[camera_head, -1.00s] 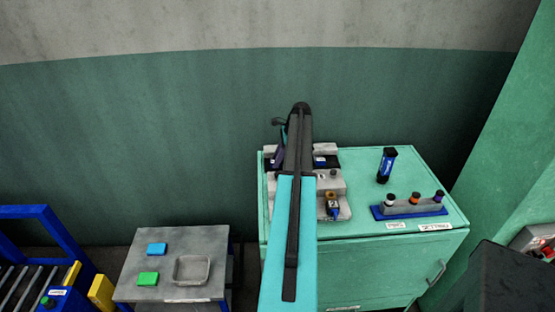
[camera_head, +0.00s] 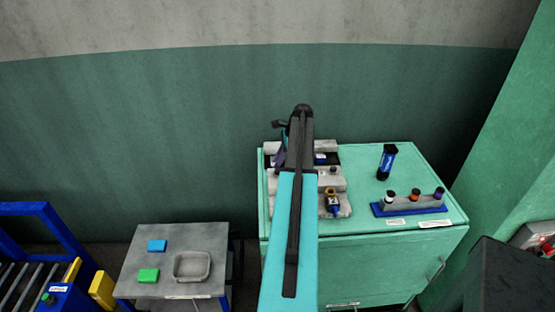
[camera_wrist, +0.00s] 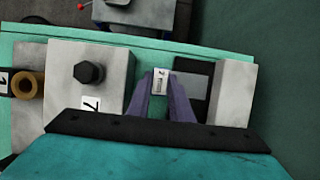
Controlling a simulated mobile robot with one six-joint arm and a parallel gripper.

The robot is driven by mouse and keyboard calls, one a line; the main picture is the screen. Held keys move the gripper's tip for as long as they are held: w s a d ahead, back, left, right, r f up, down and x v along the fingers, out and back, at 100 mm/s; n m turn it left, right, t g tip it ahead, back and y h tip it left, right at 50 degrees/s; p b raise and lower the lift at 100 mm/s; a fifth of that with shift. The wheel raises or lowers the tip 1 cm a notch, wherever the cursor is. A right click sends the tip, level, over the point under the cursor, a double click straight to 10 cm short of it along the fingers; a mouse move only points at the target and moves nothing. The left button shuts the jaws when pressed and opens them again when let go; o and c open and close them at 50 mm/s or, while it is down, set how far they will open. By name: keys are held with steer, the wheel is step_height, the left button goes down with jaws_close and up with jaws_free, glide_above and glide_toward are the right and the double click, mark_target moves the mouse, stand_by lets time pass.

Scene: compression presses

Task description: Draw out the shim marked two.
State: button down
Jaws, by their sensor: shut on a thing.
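In the wrist view the shim marked two shows as a small pale tab (camera_wrist: 160,83) with a "2" and fine print on it. My gripper's (camera_wrist: 161,88) two purple fingers are shut on this tab, one on each side. The tab sits in the gap between a pale block with a dark hex bolt (camera_wrist: 103,62) and a dark slot piece (camera_wrist: 193,80). The rest of the shim cannot be made out. In the head view my arm covers much of the press (camera_head: 335,179), and the shim is hidden.
The press stands on a green cabinet (camera_head: 365,213). Right of it are a dark blue cylinder (camera_head: 387,161) and a rack (camera_head: 415,205) with several capped pegs.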

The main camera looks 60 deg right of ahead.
steer(key=shift+s+a, duration=0.15)
steer(key=c, duration=1.6)
jaws_free()
steer(key=shift+b+v, duration=0.35)
steer(key=shift+v, duration=0.5)
steer(key=b+v, duration=0.3)
steer(key=v, duration=0.9)
